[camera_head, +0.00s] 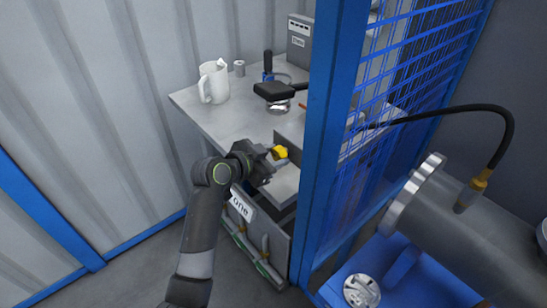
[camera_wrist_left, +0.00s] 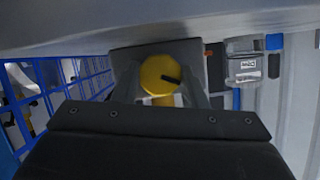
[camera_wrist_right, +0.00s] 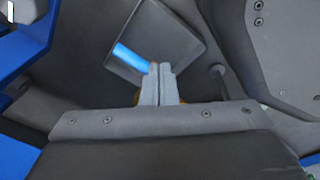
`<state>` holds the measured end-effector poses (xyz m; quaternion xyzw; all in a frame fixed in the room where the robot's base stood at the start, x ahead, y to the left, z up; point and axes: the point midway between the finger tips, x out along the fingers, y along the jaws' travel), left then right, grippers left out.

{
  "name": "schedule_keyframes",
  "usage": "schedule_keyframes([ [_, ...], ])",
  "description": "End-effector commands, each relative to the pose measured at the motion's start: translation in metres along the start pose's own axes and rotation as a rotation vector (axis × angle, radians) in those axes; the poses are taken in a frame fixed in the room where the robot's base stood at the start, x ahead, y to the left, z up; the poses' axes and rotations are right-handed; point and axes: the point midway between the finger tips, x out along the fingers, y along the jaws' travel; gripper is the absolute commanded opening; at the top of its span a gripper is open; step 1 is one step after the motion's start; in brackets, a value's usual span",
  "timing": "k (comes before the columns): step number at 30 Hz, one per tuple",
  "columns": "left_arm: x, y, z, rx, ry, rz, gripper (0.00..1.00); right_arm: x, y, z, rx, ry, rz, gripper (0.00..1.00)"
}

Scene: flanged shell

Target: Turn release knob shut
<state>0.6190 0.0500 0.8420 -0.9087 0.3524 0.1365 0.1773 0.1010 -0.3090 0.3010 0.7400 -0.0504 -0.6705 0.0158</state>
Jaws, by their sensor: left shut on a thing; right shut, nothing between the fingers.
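The yellow release knob (camera_head: 279,152) shows in the head view at the front of the grey bench. In the left wrist view the round yellow knob (camera_wrist_left: 160,75) has a dark mark on its face and sits between the fingers. My left gripper (camera_head: 268,157) is shut on the knob; in the left wrist view its fingers (camera_wrist_left: 160,88) lie on both sides of it. My right gripper (camera_wrist_right: 159,80) shows in the right wrist view, with its fingers together and nothing between them. It is not visible in the head view.
The bench (camera_head: 236,115) carries a white jug (camera_head: 213,82) and a black device (camera_head: 274,91). A blue post (camera_head: 328,130) and mesh panel (camera_head: 385,120) stand right of my left arm. A large flanged grey cylinder (camera_head: 455,225) lies on a blue stand at right.

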Motion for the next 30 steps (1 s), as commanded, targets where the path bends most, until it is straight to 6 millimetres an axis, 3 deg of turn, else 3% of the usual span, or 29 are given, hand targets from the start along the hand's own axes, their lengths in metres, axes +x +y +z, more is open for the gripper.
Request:
schedule_keyframes([
  [9,0.0002,0.001,0.0013,0.105,-0.001,-0.044,0.16,0.0034,0.0039,-0.003,-0.002,-0.001,0.006,0.0],
  [23,0.0,0.001,0.0008,0.12,-0.001,-0.05,0.16,0.0034,0.0031,-0.0055,-0.001,0.003,0.005,0.0],
  [24,0.0,0.001,0.0008,0.12,-0.001,-0.05,0.4,0.0035,0.0028,-0.0057,-0.001,0.003,0.004,0.0],
  [29,0.0001,0.0009,0.0007,0.12,-0.001,-0.05,0.6,0.0035,0.0,-0.0062,0.0,0.003,0.001,0.0],
  [30,0.0001,0.0009,0.0006,0.12,-0.001,-0.05,0.6,0.0035,-0.001,-0.0062,0.001,0.004,0.0,0.0],
])
